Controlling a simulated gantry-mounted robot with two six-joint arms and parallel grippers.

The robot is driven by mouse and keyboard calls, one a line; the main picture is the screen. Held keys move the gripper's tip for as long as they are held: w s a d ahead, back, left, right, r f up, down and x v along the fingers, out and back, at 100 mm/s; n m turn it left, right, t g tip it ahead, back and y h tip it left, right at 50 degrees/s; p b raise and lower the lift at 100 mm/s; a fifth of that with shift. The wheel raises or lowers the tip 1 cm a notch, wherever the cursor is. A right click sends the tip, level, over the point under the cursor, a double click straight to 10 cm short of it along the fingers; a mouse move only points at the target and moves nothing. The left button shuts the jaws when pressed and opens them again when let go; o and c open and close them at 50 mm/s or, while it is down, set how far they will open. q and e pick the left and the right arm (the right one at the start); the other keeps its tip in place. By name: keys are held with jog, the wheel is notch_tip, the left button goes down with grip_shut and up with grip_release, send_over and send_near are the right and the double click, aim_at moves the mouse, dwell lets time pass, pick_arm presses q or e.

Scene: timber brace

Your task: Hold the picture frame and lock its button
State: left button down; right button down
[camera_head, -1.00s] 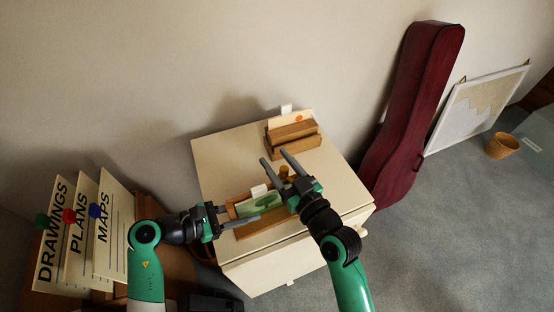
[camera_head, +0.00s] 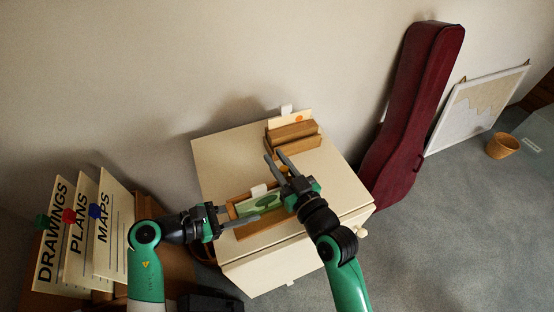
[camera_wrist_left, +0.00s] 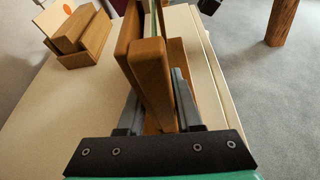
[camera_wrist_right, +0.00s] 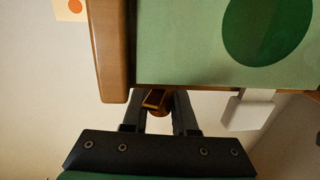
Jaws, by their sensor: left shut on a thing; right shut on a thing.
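The picture frame (camera_head: 237,229) has wooden bars around a green picture (camera_head: 267,202) and sits on the front part of the cream cabinet top. My left gripper (camera_wrist_left: 156,88) is shut on one wooden side bar of the frame (camera_wrist_left: 150,60), a finger on each side. My right gripper (camera_head: 274,156) reaches over the frame's far right side. In the right wrist view its fingers are shut on a small brass button (camera_wrist_right: 155,99) beside the frame's wooden edge (camera_wrist_right: 112,60). The fingers partly hide the button, so I cannot tell its exact turn.
The cream cabinet (camera_head: 222,160) has a wooden card holder (camera_head: 292,138) at the back. A white tab (camera_wrist_right: 248,108) sticks out at the frame's edge. Labelled boards (camera_head: 110,225) stand at the left. A red instrument case (camera_head: 410,110) leans at the right.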

jog(key=m+h, duration=0.2)
jog(key=h, duration=0.1)
jog(key=d+m+t+h, duration=0.1)
jog(key=m+h, duration=0.1)
jog(key=h, duration=0.1)
jog(key=shift+w+f+t, duration=0.15)
jog(key=shift+f+t, duration=0.05)
jog(key=shift+t, duration=0.1)
jog(key=c, duration=0.7)
grip_release()
jog(key=shift+r, duration=0.15)
jog(key=s, duration=1.2)
jog(key=shift+d, duration=0.45)
